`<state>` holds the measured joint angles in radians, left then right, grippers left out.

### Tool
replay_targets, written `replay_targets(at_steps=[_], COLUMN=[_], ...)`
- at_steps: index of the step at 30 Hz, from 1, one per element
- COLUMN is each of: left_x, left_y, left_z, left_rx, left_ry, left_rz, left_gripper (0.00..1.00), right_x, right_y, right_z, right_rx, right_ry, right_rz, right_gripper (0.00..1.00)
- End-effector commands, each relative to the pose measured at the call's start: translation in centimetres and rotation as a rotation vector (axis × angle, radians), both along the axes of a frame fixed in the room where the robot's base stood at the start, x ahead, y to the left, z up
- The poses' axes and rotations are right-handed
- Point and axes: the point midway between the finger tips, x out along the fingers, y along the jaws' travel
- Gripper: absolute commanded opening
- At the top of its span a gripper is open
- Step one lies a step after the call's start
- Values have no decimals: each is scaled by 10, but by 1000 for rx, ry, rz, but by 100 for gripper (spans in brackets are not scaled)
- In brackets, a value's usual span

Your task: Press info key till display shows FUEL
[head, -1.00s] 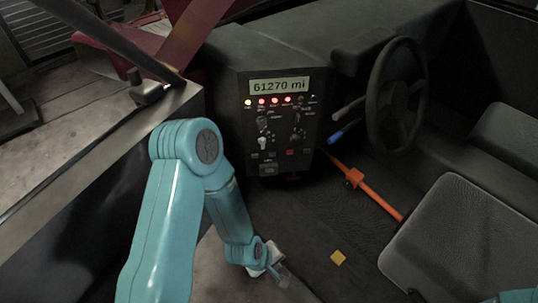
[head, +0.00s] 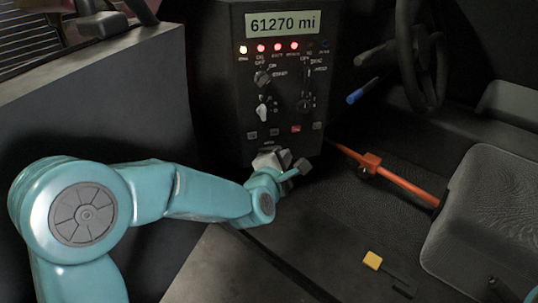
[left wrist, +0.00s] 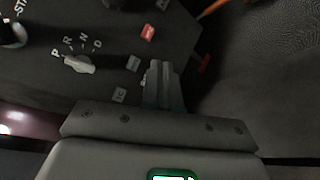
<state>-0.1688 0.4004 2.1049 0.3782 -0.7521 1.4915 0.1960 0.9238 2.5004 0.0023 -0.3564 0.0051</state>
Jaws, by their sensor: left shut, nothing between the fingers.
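The display (head: 282,23) at the top of the dark control panel reads "61270 mi". Below it is a row of lamps, one yellow and several red, then dark knobs and a white selector knob (head: 263,112). Small square keys, one of them red (head: 296,128), sit low on the panel; I cannot tell which is the info key. My left gripper (head: 303,167) is shut and empty, in front of the panel's lower edge. In the left wrist view its closed fingers (left wrist: 162,82) lie over the panel near a grey key (left wrist: 133,63); contact is unclear. My right gripper is not in view.
A steering wheel (head: 418,50) and a blue-tipped lever (head: 362,90) are at the right. An orange lever (head: 400,181) slants across the floor beside a grey seat (head: 490,215). A dark box wall stands at the left.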

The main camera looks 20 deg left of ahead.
Motion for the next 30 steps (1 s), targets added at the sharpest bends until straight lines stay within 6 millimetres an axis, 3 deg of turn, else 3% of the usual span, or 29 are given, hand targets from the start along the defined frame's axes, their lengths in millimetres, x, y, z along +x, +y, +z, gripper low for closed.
replay_targets(at_steps=[1,4,19,30], left_x=[-1,-2,-1,36], left_y=[-5,-11,-11,19], left_z=[-9,-10,-10,-9], left_rx=[-1,-3,-1,-1], left_ry=[-14,-25,-25,-23], left_rz=[-7,-17,-22,-19], left_gripper=[0,0,0,0], right_x=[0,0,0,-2], right_y=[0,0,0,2], right_z=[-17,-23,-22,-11], right_rx=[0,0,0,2], right_ry=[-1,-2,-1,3], right_rz=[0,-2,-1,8], right_gripper=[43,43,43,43])
